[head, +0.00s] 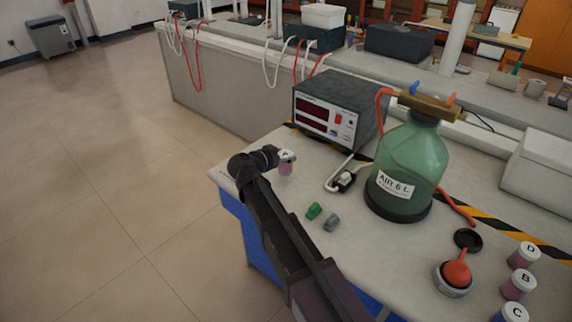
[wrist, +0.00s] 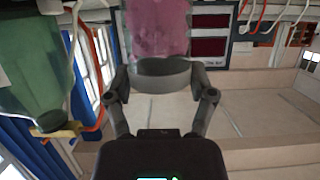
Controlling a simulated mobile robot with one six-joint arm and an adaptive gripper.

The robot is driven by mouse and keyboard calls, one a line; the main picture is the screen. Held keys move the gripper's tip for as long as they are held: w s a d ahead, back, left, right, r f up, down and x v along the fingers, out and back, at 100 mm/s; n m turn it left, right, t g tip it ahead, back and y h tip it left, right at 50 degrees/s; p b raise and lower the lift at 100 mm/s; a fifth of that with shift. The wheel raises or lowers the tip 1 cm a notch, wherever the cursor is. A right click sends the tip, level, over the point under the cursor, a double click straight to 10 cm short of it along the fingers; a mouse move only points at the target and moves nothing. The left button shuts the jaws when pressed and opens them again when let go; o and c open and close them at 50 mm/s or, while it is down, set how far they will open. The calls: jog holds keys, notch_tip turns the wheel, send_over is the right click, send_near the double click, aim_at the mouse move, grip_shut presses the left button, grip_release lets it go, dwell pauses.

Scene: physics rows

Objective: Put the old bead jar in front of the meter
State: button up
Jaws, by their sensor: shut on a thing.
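A small jar with pink contents and a white lid marked A (head: 287,168) is at my gripper (head: 272,157), near the bench's left front edge. In the wrist view my gripper (wrist: 160,85) is shut on this jar (wrist: 157,30), whose pink side fills the top middle. The jar looks upright in the head view; I cannot tell whether its base touches the bench. The meter (head: 325,119), a dark grey box with red displays, stands behind the jar and a little right, apart from it. It also shows in the wrist view (wrist: 208,32).
A large green bottle (head: 411,160) stands right of the meter. A white cable with a black plug (head: 345,181), a green block (head: 314,211) and a grey block (head: 331,223) lie before it. Jars D (head: 522,257), B (head: 518,285) and C (head: 513,314) stand at right.

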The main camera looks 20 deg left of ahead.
jog(key=shift+w, duration=0.2)
jog(key=shift+f, duration=0.15)
jog(key=shift+f+b, duration=1.6)
jog(key=shift+b, duration=0.15)
jog(key=shift+f, duration=0.1)
jog(key=o, duration=1.1)
jog(key=shift+o, duration=0.2)
